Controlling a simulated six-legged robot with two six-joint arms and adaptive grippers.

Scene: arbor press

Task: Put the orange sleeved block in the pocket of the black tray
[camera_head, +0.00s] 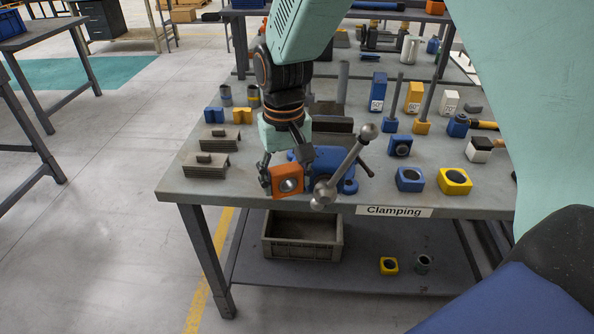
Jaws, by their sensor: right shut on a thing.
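The orange sleeved block (281,190), with a round grey metal sleeve in its front face, is at the front edge of the table labelled Clamping. My right gripper (286,172) reaches down from above and is shut on the block. I cannot tell whether the block touches the table. A blue clamping device (345,184) with a steel ball-ended handle (347,165) stands just right of the block, partly hidden by my arm. I cannot make out a black tray with a pocket. My left gripper is not in view.
Grey stepped blocks (205,166) lie on the table's left. Blue (409,180) and yellow (455,181) bored blocks stand at right. The floor at left is largely clear.

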